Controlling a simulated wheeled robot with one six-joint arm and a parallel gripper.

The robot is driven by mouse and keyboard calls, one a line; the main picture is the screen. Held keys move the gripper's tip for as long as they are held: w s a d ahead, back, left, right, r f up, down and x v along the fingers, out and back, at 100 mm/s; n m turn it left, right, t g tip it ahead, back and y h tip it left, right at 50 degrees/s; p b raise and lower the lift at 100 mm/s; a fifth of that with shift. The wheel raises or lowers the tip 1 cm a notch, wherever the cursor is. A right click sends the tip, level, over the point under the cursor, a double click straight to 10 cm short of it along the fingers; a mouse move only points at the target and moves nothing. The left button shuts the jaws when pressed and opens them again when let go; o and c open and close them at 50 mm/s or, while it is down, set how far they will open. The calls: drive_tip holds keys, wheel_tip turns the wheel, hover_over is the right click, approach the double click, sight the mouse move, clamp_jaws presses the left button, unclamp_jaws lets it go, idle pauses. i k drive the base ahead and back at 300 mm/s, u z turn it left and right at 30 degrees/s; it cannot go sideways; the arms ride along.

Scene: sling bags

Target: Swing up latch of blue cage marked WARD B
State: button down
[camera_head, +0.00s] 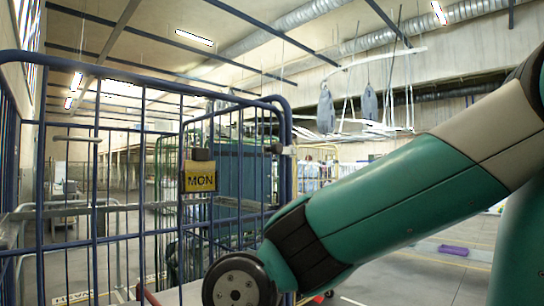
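A blue wire cage (95,235) fills the left and middle of the view, close to me. A yellow tag reading MON (200,177) hangs on its bars, with a small dark brown block (202,154) just above it. I see no WARD B marking. A small pale fitting (288,149) sits at the cage's right upright; I cannot tell whether it is the latch. My arm crosses in front from the right and hides the cage's lower right part. My gripper is not in view.
Behind the cage stand a green-sided trolley (240,180) and more wire cages. Grey bags (326,110) hang from an overhead rail at upper right. A purple item (453,250) lies on the floor at right. Some floor is open there.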

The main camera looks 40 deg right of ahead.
sight(277, 148)
drive_tip(key=u, duration=0.15)
drive_tip(key=k, duration=0.45)
drive_tip(key=z, duration=1.25)
drive_tip(key=i, duration=0.75)
drive_tip(key=z, duration=0.55)
